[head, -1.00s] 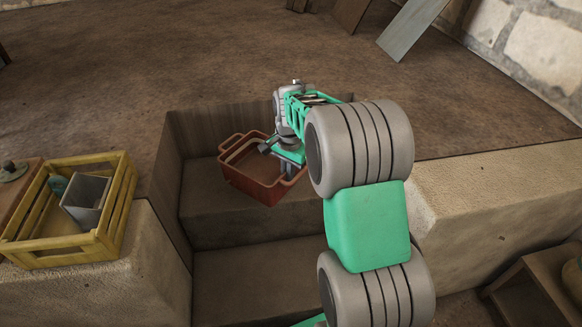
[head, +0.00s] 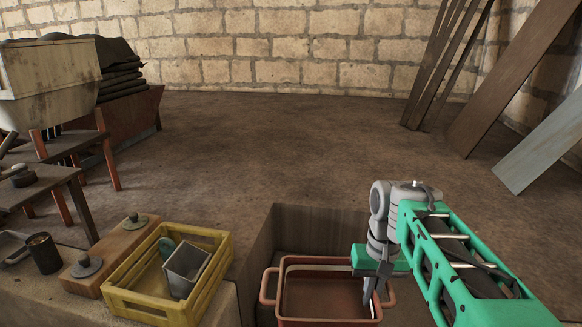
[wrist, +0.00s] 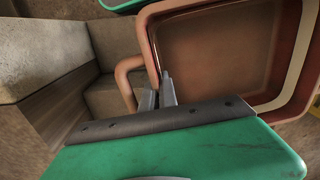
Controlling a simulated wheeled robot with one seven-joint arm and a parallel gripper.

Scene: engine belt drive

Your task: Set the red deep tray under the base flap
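The red deep tray (head: 325,292) is a rectangular open tub with loop handles, level over the pit at the bottom of the head view. Its inside looks empty. My gripper (head: 372,290) is at its right side, shut on the wall near the handle. In the wrist view, the tray (wrist: 215,50) fills the upper right. The fingers (wrist: 157,95) are close together at its rim, beside the handle loop. The tray's underside is hidden. I cannot make out a base flap in either view.
A yellow crate (head: 222,268) with a grey container (head: 186,267) stands on the ledge left of the pit. A wooden block with knobs (head: 118,252) is beside it. The pit wall (head: 315,228) lies close behind the tray. Boards (head: 540,145) lean at the right; the floor beyond is open.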

